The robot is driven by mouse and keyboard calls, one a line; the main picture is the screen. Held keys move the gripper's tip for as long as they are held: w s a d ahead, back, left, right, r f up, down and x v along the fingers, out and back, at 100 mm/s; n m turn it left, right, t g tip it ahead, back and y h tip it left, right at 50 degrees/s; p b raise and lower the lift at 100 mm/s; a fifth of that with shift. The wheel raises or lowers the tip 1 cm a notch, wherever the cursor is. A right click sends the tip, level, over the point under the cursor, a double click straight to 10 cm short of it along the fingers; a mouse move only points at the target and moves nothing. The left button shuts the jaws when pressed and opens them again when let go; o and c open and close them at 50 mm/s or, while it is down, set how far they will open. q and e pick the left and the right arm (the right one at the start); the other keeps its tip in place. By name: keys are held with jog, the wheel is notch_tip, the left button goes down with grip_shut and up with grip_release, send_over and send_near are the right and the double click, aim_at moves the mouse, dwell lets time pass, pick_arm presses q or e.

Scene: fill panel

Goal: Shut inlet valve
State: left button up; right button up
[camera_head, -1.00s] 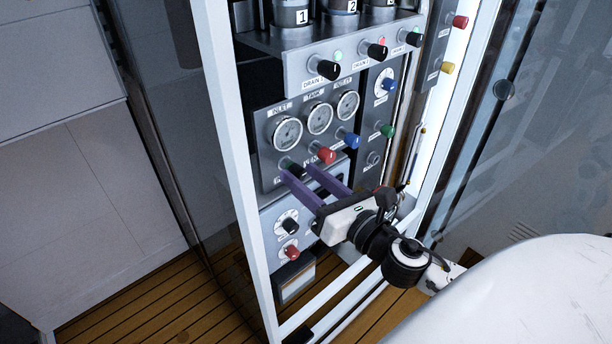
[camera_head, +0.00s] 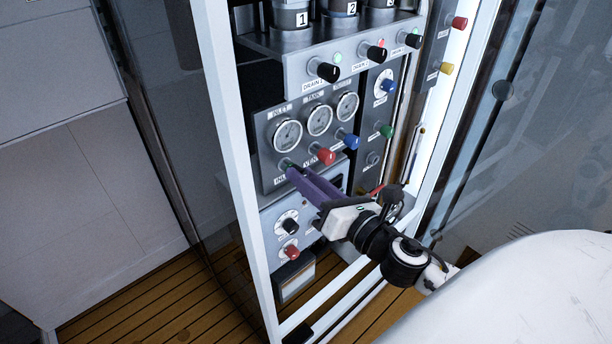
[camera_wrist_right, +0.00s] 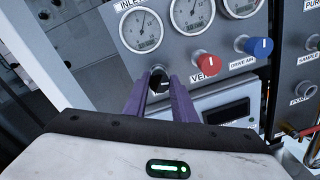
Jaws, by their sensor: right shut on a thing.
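The inlet valve knob is the dark knob (camera_wrist_right: 158,80) under the INLET gauge (camera_head: 287,133), at the lower left of the gauge panel. In the head view it is mostly hidden behind my purple fingers. My right gripper (camera_head: 292,173) is shut on the inlet knob, with its fingertips at the panel. In the right wrist view the two purple fingers (camera_wrist_right: 162,92) sit on either side of the knob, whose top shows between them. My left gripper is not in view.
The red vent knob (camera_head: 325,155) is close to the right of my fingers, with the blue drive air knob (camera_head: 350,141) beyond it. Below is a panel with a black knob (camera_head: 289,226) and a red knob (camera_head: 291,252). A white frame post (camera_head: 238,170) stands at the left.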

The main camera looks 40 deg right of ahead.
jog(key=n, duration=1)
jog(key=n+y+p, duration=0.1)
jog(key=n, duration=1)
jog(key=shift+a+f+t+p, duration=0.2)
jog(key=shift+t+p, duration=0.1)
jog(key=shift+t, duration=0.1)
dwell(2.4)
dwell(0.6)
jog(key=o, duration=1)
